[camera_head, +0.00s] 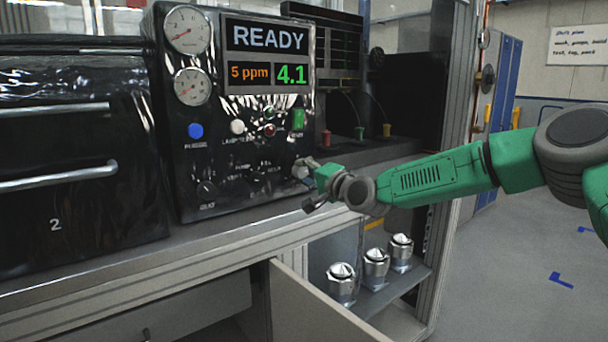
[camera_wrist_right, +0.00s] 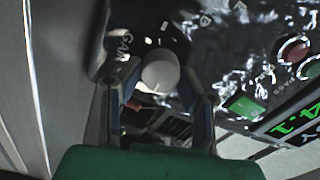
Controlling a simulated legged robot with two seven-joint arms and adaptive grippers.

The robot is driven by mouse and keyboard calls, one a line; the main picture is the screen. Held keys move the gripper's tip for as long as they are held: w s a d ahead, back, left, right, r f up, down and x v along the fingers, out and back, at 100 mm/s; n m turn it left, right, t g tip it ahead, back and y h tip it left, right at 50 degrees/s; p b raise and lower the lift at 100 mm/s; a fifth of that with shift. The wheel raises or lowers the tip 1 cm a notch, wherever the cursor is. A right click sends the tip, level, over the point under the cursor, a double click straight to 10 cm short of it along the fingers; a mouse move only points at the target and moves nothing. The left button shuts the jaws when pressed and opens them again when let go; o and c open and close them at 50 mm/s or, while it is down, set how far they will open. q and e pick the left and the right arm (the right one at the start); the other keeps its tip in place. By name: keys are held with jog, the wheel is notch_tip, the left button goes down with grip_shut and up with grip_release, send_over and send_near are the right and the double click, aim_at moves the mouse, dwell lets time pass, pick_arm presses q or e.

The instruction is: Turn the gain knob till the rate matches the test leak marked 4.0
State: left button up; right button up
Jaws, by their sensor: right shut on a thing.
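The gain knob (camera_wrist_right: 160,72) is a pale round knob on the black panel, with the lettering GAIN beside it in the right wrist view. In the head view it is at the panel's lower right (camera_head: 299,168), partly hidden by my gripper. My right gripper (camera_head: 310,178) is shut on the knob, one finger on each side in the wrist view (camera_wrist_right: 163,84). The display (camera_head: 267,55) reads READY, 5 ppm in orange and 4.1 in green. No mark of 4.0 is readable. My left gripper is out of view.
Two dials (camera_head: 188,30) sit left of the display. A blue button (camera_head: 196,131) and a green switch (camera_head: 298,119) are on the panel. Small red (camera_head: 326,138), green (camera_head: 360,133) and yellow (camera_head: 387,130) fittings stand behind my arm. Metal housings (camera_head: 341,284) stand on a lower shelf.

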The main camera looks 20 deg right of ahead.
jog(key=shift+d+f, duration=0.15)
jog(key=shift+f, duration=0.05)
jog(key=o, duration=1.1)
jog(key=shift+w, duration=0.1)
jog(key=shift+d, duration=0.1)
jog(key=shift+r, duration=0.1)
jog(key=v, duration=1.2)
jog(key=shift+o, duration=0.2)
